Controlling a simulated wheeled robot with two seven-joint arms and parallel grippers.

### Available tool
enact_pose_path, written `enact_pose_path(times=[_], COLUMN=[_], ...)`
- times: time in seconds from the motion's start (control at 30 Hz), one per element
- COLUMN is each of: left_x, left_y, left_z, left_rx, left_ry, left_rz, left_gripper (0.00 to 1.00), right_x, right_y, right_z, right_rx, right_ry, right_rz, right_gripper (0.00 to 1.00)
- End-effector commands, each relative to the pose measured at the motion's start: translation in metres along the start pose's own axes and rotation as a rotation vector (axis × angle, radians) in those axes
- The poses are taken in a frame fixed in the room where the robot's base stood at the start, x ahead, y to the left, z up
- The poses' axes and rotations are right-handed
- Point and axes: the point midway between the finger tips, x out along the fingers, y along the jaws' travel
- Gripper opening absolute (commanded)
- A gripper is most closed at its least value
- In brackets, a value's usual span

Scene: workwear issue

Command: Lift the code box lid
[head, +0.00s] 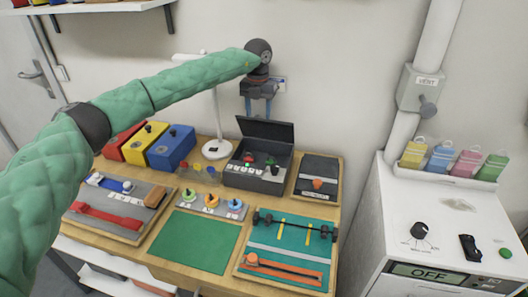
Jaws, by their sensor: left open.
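The code box (238,178) is a dark box on the wooden table, with a row of small light tiles, a green lit button and a red button inside. Its dark lid (266,129) stands raised at the back, leaning up from the rear edge. My left gripper (258,112) hangs pointing down just above the lid's top edge, with its blue-grey fingers apart and nothing between them. I cannot tell whether the fingers touch the lid. My right gripper is out of view.
A white lamp (217,148) stands left of the box, near red, yellow and blue boxes (171,147). A dark panel with an orange knob (317,183) lies to its right. A green mat (196,241) is clear in front. A white cabinet (400,200) stands at right.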

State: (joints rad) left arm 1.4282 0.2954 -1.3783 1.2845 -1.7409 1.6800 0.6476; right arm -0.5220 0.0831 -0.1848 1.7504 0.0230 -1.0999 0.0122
Motion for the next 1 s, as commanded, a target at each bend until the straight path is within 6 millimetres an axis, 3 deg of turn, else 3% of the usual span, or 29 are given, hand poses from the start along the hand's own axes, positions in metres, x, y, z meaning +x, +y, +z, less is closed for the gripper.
enact_pose_path(times=[0.03,0.6,1.0], left_x=[-0.014,-0.068,-0.076], left_y=[0.011,0.008,0.004], left_z=[0.003,-0.010,-0.014], left_rx=[-0.017,-0.013,-0.007], left_ry=[-0.008,-0.010,-0.007], left_rz=[0.000,0.000,0.001], left_gripper=[0.51,0.51,0.51], right_x=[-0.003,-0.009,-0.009], right_y=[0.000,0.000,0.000], right_z=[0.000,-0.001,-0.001], right_rx=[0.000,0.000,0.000], right_ry=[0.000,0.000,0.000], right_rz=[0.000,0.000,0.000], right_gripper=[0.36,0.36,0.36])
